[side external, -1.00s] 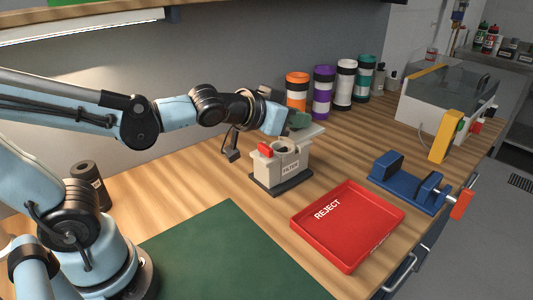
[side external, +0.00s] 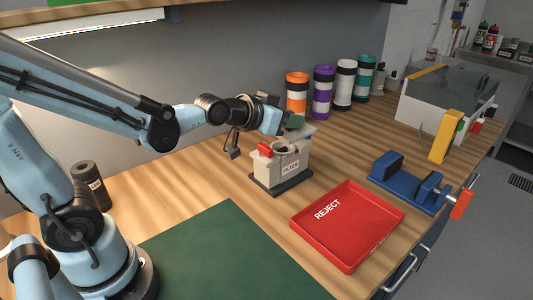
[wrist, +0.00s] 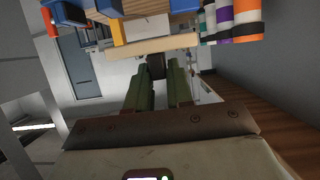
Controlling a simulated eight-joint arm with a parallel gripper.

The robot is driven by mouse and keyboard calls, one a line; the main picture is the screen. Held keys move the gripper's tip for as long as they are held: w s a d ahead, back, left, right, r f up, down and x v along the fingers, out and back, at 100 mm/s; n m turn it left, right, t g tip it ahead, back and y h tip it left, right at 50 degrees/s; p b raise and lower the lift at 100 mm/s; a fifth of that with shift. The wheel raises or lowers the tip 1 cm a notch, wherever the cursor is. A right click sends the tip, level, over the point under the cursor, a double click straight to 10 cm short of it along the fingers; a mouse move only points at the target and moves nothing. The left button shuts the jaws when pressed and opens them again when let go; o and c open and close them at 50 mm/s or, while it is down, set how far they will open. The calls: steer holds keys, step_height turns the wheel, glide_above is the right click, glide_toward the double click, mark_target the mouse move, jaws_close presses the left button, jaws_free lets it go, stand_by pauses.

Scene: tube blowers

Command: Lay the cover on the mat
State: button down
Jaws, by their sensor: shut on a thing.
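The green mat (side external: 232,250) lies flat and bare on the bench in front of my arm. My gripper (side external: 297,122) is at the filter housing (side external: 280,167), above its back right part. In the wrist view my green fingers (wrist: 154,82) are closed on a dark knob (wrist: 157,64). A pale flat plate, which looks like the cover (wrist: 152,46), shows edge-on just beyond the knob. In the side view the cover (side external: 306,131) shows below my fingertips, at the housing's top. I cannot tell whether it touches the housing. The housing's round opening is partly visible.
A red REJECT tray (side external: 347,225) stands right of the mat. A blue clamp fixture (side external: 408,183) with an orange handle is farther right. Several coloured canisters (side external: 322,92) stand behind the housing. A dark cylinder (side external: 91,184) stands left of the mat.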

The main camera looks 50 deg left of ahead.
steer(key=a+f, duration=0.1)
steer(key=a, duration=0.1)
steer(key=w+a+f, duration=0.1)
steer(key=a, duration=0.1)
steer(key=w+a+f, duration=0.1)
steer(key=a, duration=0.1)
steer(key=shift+w+f, duration=0.25)
steer(key=shift+f, duration=1.95)
steer(key=shift+f, duration=0.15)
steer(key=c, duration=1)
jaws_free()
